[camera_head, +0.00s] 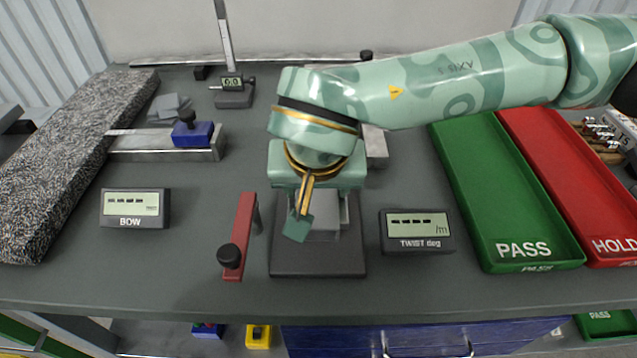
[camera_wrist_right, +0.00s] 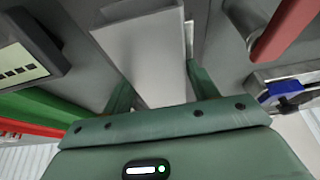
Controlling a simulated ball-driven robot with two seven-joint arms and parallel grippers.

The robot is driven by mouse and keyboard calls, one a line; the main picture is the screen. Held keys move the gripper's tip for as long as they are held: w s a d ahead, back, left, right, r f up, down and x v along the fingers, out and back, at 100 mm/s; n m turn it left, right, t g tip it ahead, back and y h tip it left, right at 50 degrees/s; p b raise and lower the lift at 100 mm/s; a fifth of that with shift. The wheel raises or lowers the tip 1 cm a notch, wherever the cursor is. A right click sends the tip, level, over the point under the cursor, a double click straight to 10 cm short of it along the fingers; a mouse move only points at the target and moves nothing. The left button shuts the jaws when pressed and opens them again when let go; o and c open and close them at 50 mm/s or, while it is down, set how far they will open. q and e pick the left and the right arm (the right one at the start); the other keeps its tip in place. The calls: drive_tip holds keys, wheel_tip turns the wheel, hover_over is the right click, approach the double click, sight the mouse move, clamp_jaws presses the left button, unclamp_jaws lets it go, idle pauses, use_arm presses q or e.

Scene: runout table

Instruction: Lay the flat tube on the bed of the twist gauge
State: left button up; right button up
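The flat tube (camera_wrist_right: 150,60) is a light grey, flat-sided piece between the two fingers of my right gripper (camera_wrist_right: 160,82) in the wrist view. Both fingers meet its sides. In the head view my right gripper (camera_head: 322,220) points down over the twist gauge, with the grey tube (camera_head: 327,222) showing between its fingers. The dark base of the twist gauge (camera_head: 318,263) lies below. The gauge's bed is mostly hidden by the gripper and tube, so I cannot tell whether the tube touches it. My left gripper is not in view.
The twist display (camera_head: 417,232) stands right of the gauge, and a red lever with a black knob (camera_head: 237,240) stands close on its left. The bow display (camera_head: 134,209) is further left. A green PASS tray (camera_head: 500,190) and red HOLD tray (camera_head: 575,180) lie at right.

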drive_tip(key=shift+o, duration=1.3)
drive_tip(key=shift+s+a+f, duration=0.15)
drive_tip(key=shift+s+f, duration=0.1)
drive_tip(key=shift+f, duration=0.4)
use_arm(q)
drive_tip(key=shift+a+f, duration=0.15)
use_arm(e)
drive_tip(key=shift+d, duration=0.25)
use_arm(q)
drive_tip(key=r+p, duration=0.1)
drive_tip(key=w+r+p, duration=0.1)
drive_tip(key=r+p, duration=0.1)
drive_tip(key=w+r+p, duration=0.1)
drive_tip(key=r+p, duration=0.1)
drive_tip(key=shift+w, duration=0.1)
use_arm(e)
drive_tip(key=w+v, duration=0.1)
drive_tip(key=v, duration=1.6)
drive_tip(key=shift+a+r, duration=0.35)
drive_tip(key=shift+a, duration=0.05)
drive_tip(key=shift+s, duration=0.1)
